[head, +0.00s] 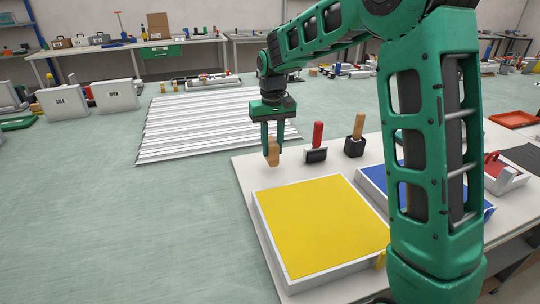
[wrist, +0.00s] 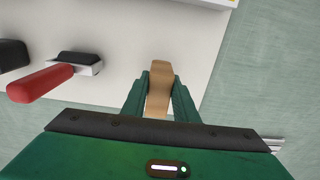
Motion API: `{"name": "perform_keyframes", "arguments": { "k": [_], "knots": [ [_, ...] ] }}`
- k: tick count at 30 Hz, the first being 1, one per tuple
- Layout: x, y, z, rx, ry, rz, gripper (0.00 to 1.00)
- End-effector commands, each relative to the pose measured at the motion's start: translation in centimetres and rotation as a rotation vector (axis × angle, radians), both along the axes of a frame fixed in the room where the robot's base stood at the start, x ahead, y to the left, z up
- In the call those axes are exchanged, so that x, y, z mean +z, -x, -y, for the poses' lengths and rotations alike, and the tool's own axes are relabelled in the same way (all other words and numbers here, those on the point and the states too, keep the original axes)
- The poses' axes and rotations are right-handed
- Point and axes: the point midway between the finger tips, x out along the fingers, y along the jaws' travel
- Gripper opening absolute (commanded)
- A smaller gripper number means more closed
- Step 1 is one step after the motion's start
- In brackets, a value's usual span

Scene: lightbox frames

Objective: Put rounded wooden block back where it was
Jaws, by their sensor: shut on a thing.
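The rounded wooden block (head: 273,152) is light brown and hangs upright in my gripper (head: 271,140). It is over the far left corner of the white table (head: 243,173). In the wrist view the block (wrist: 160,88) sits between both fingers of my gripper (wrist: 160,90), and the fingers touch its sides. The white table top (wrist: 130,25) shows beneath it there. I cannot tell whether the block's lower end touches the table or is a little above it.
A red-handled tool (head: 317,140) and a wooden-handled tool in a black block (head: 355,140) stand to the right of the block. A yellow-topped tray (head: 318,228) and a blue-topped tray (head: 372,181) lie nearer. Ribbed metal sheeting (head: 195,125) lies on the floor behind.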

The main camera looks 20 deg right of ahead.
Motion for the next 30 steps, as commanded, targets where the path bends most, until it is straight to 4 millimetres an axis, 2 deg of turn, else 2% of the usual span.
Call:
{"name": "perform_keyframes", "arguments": {
  "k": [6, 16, 17, 19, 30],
  "knots": [
    [-2.8, 0.1, 0.0, 0.0, 0.0, -0.002, 0.08],
    [-3.1, 0.1, 0.0, 0.0, 0.0, -0.001, 0.08],
    [-3.2, 0.1, 0.0, 0.0, 0.0, -0.001, 0.29],
    [-3.2, 0.1, 0.0, 0.0, 0.0, -0.001, 0.45],
    [-2.8, 0.0, -0.1, 0.0, 0.0, 0.0, 0.45]
  ]
}}
